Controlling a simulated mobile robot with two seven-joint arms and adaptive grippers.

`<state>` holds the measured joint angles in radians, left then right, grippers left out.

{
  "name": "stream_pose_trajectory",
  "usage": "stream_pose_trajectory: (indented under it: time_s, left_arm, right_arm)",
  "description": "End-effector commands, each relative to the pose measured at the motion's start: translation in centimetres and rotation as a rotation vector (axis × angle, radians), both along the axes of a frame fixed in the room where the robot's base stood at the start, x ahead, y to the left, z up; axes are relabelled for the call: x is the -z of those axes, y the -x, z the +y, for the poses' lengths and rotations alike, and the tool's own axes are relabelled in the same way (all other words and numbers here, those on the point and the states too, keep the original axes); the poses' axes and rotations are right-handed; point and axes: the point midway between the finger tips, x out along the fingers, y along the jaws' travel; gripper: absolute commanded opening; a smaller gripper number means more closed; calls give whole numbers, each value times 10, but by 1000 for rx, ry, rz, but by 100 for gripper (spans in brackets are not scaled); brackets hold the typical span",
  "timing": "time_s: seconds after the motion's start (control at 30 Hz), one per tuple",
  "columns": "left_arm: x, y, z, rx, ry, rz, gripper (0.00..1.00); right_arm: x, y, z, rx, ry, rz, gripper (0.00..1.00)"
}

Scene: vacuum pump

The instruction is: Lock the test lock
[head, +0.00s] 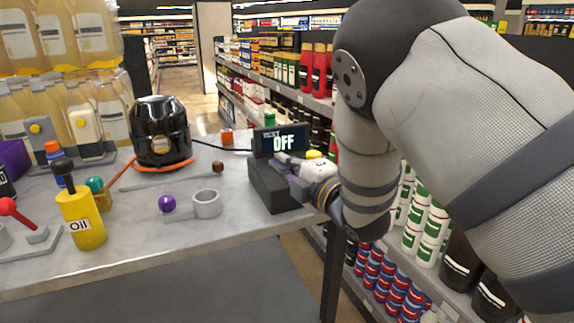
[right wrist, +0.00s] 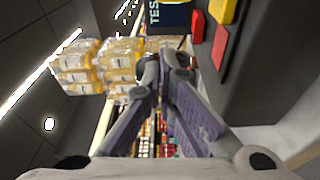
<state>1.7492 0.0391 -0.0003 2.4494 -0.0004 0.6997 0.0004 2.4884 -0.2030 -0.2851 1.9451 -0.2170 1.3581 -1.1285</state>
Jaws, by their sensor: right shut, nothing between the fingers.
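The test lock is a dark box (head: 267,190) at the right end of the table, with a screen (head: 284,139) reading "OFF" behind it. My right gripper (head: 287,166) is at the box's right side and hides part of its top. A small yellow part (head: 314,155) shows just behind the gripper. In the right wrist view, my right gripper's fingertips (right wrist: 163,65) are together and empty. A dark panel (right wrist: 164,14) with "TES" lettering, a yellow piece (right wrist: 223,10) and a red piece (right wrist: 220,48) are beyond them. I cannot tell whether the fingers touch the box. My left gripper is not in view.
The grey table (head: 225,222) holds a grey ring cup (head: 207,204), a purple ball (head: 167,203), a yellow oil can (head: 82,220) and a black cooker-like pot (head: 160,132). Store shelves (head: 290,70) stand behind and to the right. The table's front centre is clear.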

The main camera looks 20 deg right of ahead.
Motion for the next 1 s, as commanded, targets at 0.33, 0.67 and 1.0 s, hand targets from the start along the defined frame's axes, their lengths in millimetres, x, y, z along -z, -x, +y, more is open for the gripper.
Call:
stream_pose_trajectory:
  time_s: [0.33,0.67,1.0]
  left_arm:
    - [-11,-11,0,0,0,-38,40]
    - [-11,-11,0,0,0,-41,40]
    - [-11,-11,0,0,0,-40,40]
  right_arm:
    - [0,80,-18,3,1,1,0]
    - [1,99,-21,0,0,1,0]
    - [2,98,-21,1,-1,3,0]
